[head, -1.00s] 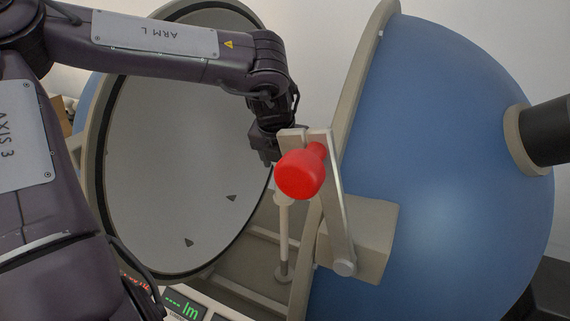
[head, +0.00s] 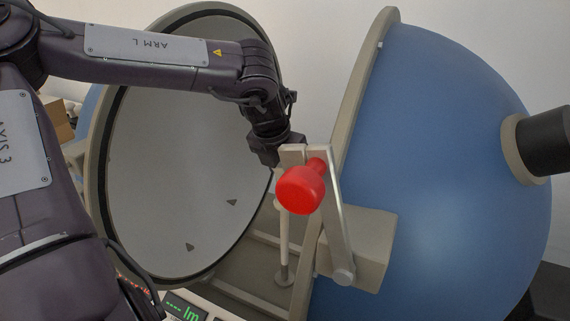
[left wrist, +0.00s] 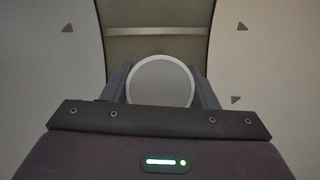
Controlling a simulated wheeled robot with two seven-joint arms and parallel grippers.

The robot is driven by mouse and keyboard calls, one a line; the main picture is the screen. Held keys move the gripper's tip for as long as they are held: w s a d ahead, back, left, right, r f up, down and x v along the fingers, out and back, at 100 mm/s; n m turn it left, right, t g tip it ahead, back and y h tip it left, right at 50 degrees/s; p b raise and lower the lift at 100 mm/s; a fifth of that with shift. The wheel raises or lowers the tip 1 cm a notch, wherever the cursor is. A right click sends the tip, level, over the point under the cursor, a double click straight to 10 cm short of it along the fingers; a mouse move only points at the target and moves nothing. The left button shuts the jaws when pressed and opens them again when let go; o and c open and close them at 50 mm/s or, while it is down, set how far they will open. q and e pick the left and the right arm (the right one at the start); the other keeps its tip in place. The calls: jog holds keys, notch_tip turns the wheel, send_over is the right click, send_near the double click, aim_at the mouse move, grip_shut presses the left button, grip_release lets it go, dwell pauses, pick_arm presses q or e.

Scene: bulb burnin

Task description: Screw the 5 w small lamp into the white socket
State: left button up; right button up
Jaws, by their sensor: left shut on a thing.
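My left gripper (head: 277,160) is inside the open sphere, above a pale upright post (head: 284,250). Its fingertips are hidden in the head view behind a metal lever and red knob. In the left wrist view the gripper (left wrist: 160,88) is shut on a round, pale disc-faced thing (left wrist: 160,78), which seems to be the lamp; no wattage mark shows. My right gripper is not in view.
The red knob (head: 300,190) and metal lever (head: 338,215) stand in front of the gripper. The blue half-sphere (head: 450,150) is on the right, the open pale-lined half (head: 160,170) on the left. A green display (head: 185,307) reads "lm" below.

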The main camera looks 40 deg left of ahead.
pick_arm(q)
jog(key=m+h+p, duration=0.2)
jog(key=m, duration=0.3)
jog(key=shift+r+m, duration=0.15)
jog(key=shift+m, duration=0.15)
jog(key=m+h+p, duration=0.1)
jog(key=m, duration=0.2)
jog(key=m+g+h, duration=0.1)
jog(key=m, duration=0.2)
jog(key=shift+s+p, duration=0.1)
jog(key=shift+p, duration=0.3)
jog(key=m+g, duration=0.1)
jog(key=m, duration=0.1)
jog(key=m+g+h, duration=0.1)
jog(key=m, duration=0.2)
jog(key=shift+f+p, duration=0.2)
jog(key=shift+p, duration=0.2)
jog(key=m, duration=0.2)
jog(key=m+g, duration=0.1)
jog(key=m, duration=0.1)
jog(key=shift+d+g, duration=0.2)
jog(key=shift+g, duration=0.1)
jog(key=o, duration=0.9)
jog(key=shift+h, duration=0.3)
jog(key=shift+c, duration=0.2)
